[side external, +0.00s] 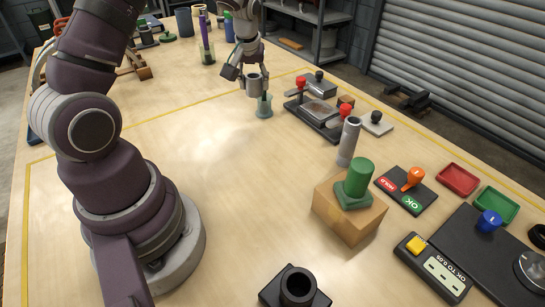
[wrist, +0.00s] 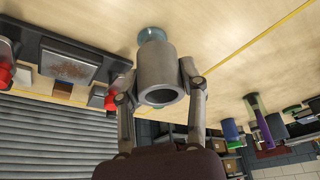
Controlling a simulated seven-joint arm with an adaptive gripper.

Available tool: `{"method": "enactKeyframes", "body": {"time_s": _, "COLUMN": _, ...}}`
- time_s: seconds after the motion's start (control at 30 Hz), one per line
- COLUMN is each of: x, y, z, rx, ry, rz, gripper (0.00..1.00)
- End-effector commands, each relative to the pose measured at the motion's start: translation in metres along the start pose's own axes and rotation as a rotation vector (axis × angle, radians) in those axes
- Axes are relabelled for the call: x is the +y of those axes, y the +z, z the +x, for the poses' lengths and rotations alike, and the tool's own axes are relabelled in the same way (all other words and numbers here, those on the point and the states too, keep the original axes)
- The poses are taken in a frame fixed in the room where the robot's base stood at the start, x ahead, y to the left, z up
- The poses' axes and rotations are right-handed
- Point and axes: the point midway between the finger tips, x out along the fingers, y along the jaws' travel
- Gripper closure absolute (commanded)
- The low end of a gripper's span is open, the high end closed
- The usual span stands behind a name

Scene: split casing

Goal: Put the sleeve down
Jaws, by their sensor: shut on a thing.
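A grey hollow sleeve (side external: 254,86) is held between the fingers of my gripper (side external: 248,77) above the far part of the table. In the wrist view the sleeve (wrist: 154,68) shows its open dark bore toward the camera, with a finger of my gripper (wrist: 158,88) on each side of it. A translucent teal piece (side external: 264,106) stands just below and beside the sleeve in the side view. The teal piece (wrist: 152,34) also shows past the sleeve's far end in the wrist view. I cannot tell whether the sleeve and the teal piece touch.
A dark fixture with red knobs (side external: 320,112) lies right of the gripper. A tall grey cylinder (side external: 349,142) and a cardboard box (side external: 347,218) with a green piece (side external: 357,178) stand nearer. Containers (side external: 206,52) stand at the back. The table's middle (side external: 220,160) is clear.

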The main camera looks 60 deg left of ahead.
Motion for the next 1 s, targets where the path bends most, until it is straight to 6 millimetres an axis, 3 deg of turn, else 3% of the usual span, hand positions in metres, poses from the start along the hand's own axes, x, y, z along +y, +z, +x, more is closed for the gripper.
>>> {"method": "enactKeyframes", "body": {"time_s": 0.03, "x": 0.023, "y": 0.013, "z": -0.003, "rx": -0.001, "ry": 0.004, "rz": 0.016, "gripper": 1.0}}
{"method": "enactKeyframes", "body": {"time_s": 0.1, "x": 0.049, "y": 0.03, "z": -0.007, "rx": 0.002, "ry": 0.003, "rz": 0.018, "gripper": 1.0}}
{"method": "enactKeyframes", "body": {"time_s": 0.2, "x": 0.076, "y": 0.053, "z": -0.013, "rx": 0.012, "ry": 0.001, "rz": 0.018, "gripper": 1.0}}
{"method": "enactKeyframes", "body": {"time_s": 0.3, "x": 0.089, "y": 0.066, "z": -0.017, "rx": 0.02, "ry": 0.001, "rz": 0.015, "gripper": 1.0}}
{"method": "enactKeyframes", "body": {"time_s": 0.7, "x": 0.093, "y": 0.097, "z": 0.05, "rx": 0.021, "ry": -0.001, "rz": 0.012, "gripper": 1.0}}
{"method": "enactKeyframes", "body": {"time_s": 1.0, "x": 0.094, "y": 0.099, "z": 0.057, "rx": 0.024, "ry": 0.002, "rz": 0.011, "gripper": 1.0}}
